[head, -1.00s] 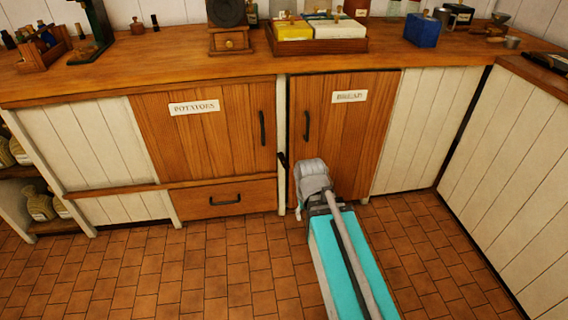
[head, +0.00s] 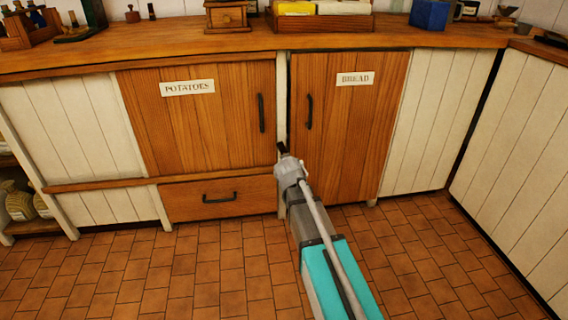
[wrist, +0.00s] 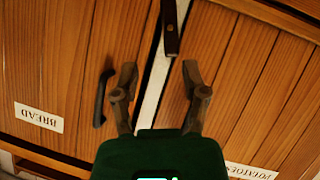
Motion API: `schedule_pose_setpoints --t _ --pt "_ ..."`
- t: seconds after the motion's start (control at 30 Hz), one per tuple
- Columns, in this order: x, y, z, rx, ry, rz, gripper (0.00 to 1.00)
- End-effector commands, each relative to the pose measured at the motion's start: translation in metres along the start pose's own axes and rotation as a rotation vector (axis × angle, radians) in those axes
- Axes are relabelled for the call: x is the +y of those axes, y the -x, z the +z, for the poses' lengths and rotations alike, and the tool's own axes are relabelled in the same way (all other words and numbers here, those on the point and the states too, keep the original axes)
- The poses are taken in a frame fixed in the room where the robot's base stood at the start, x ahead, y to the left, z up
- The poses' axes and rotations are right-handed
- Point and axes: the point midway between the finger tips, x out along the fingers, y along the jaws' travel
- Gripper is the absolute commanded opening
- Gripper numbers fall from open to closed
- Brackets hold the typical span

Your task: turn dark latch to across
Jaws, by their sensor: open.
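The dark latch (wrist: 171,28) is a narrow bar with a small pin near its lower end in the wrist view, where it runs off the top edge. It lies lengthwise along the white post (wrist: 154,85) between the two doors. In the head view only a small dark piece of the latch (head: 282,148) shows, just beyond my gripper. My gripper (wrist: 160,78) is open and empty in the wrist view, its two fingers apart on either side of the post. The latch end is ahead of the fingertips, not between them. In the head view my wrist hides the fingers.
The BREAD door (head: 348,130) and POTATOES door (head: 200,125) are shut, each with a dark vertical handle near the post. A drawer (head: 218,198) sits under POTATOES. The counter (head: 300,40) above carries boxes. The tiled floor (head: 200,270) in front is clear.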

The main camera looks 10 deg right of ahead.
Motion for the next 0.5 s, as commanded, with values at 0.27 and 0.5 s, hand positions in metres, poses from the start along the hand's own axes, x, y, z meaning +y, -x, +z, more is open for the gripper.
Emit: schedule_pose_setpoints --t 0.27,0.5 --pt "-0.017 -0.029 -0.015 0.148 0.039 0.003 0.57" --pt "-0.018 -0.030 -0.019 0.168 0.045 0.003 0.57"
